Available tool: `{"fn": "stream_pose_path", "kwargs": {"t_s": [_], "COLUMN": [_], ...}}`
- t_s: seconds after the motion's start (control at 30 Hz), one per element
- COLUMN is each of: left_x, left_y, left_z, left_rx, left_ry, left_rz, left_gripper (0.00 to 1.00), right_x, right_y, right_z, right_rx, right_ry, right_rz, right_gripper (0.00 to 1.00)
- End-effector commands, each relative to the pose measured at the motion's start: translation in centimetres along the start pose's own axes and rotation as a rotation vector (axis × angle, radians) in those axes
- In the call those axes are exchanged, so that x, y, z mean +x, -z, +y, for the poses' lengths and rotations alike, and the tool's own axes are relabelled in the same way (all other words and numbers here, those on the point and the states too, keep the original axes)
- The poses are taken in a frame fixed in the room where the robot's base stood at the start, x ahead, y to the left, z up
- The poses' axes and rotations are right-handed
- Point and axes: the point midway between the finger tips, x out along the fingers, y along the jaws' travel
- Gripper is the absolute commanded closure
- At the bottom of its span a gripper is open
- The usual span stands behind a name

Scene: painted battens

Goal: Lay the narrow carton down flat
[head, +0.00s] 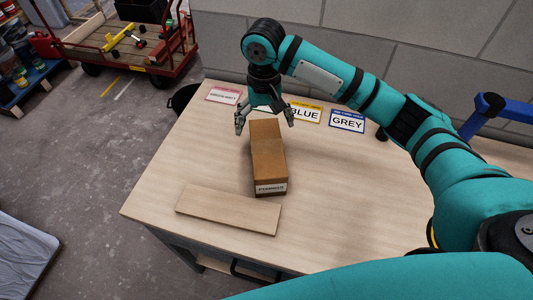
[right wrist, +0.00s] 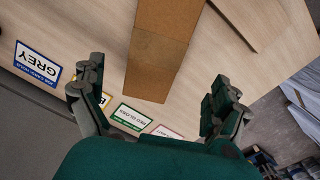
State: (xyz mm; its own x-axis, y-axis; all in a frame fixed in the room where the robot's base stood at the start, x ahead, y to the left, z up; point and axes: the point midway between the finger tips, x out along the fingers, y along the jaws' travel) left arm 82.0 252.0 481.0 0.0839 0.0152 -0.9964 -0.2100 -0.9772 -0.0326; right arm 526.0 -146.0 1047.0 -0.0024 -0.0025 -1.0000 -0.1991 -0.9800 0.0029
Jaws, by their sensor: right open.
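The narrow carton (head: 269,158) is brown, with a white label on its near end. It appears to lie lengthwise on the wooden table (head: 350,220), its long side running away from me. My right gripper (head: 265,122) is open and points down at the carton's far end, with one finger out to each side. My left gripper is not in view.
A pale flat board (head: 228,210) lies just in front of the carton. Name cards, among them BLUE (head: 306,114) and GREY (head: 347,121), lie along the back edge by the wall. The table right of the carton is clear. A red cart (head: 130,45) stands beyond.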

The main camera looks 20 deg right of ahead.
Motion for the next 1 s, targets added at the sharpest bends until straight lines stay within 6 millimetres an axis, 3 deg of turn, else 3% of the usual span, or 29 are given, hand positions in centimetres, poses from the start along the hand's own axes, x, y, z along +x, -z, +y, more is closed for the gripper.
{"fn": "stream_pose_path", "kwargs": {"t_s": [0.13, 0.33, 0.7, 1.0], "left_x": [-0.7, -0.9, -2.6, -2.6], "left_y": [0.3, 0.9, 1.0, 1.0], "left_z": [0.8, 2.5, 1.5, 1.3], "left_rx": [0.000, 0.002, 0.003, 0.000], "left_ry": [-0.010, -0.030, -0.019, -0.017], "left_rz": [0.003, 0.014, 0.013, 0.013], "left_gripper": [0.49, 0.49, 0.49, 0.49], "right_x": [2.5, 3.9, 8.5, 9.1], "right_y": [0.0, 0.0, -0.6, -0.6], "right_z": [0.0, 0.0, 0.4, 0.4], "right_rx": [0.001, 0.000, -0.001, -0.002], "right_ry": [0.000, 0.000, 0.001, 0.001], "right_rz": [-0.001, 0.001, 0.001, 0.003], "right_gripper": [0.00, 0.00, 0.00, 0.01]}}
